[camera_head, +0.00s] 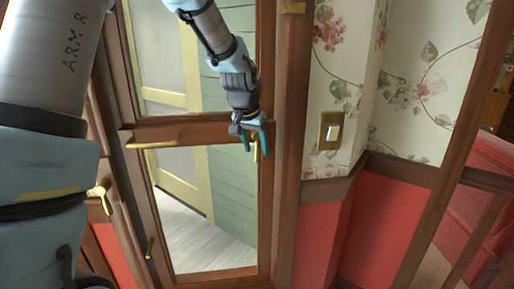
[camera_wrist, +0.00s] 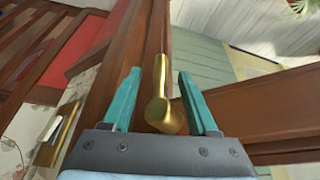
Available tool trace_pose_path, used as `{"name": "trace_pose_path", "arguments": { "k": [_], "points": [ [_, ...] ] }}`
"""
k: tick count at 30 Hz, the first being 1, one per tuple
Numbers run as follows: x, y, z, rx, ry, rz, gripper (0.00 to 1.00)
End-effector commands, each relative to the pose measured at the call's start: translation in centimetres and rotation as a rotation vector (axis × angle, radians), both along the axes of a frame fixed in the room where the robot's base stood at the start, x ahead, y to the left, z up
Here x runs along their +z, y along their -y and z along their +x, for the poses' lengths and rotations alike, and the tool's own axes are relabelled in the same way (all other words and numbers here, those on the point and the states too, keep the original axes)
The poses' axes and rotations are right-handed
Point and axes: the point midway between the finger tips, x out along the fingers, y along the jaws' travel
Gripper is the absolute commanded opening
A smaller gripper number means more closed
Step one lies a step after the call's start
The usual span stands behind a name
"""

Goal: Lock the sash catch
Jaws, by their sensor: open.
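A brass catch (camera_head: 257,153) with a lever sits on the wooden window frame, near the right end of the middle rail. In the wrist view the catch (camera_wrist: 165,112) shows a round base close to my gripper and a narrow lever pointing up the picture. My gripper (camera_head: 254,145) is open, with its teal fingers on either side of the catch. In the wrist view there is a visible gap between the lever and the fingers of my gripper (camera_wrist: 158,74).
A brass pull (camera_head: 155,144) lies along the middle rail to the left. Another brass handle (camera_head: 101,194) is on the frame further left, and a small one (camera_head: 150,248) is lower down. A brass-plated light switch (camera_head: 330,131) is on the floral wall to the right.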

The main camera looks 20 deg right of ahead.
Motion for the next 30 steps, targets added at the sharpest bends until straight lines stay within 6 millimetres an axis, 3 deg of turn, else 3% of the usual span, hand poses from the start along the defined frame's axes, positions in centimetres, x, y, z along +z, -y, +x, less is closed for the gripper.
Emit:
{"name": "trace_pose_path", "arguments": {
  "k": [6,15,30],
  "points": [
    [-1.6,0.6,0.5,0.001,0.000,-0.001,0.59],
    [-1.9,0.6,0.5,0.002,0.001,-0.002,0.59],
    [-1.9,0.6,0.5,0.001,0.000,-0.001,0.04]
  ]
}}
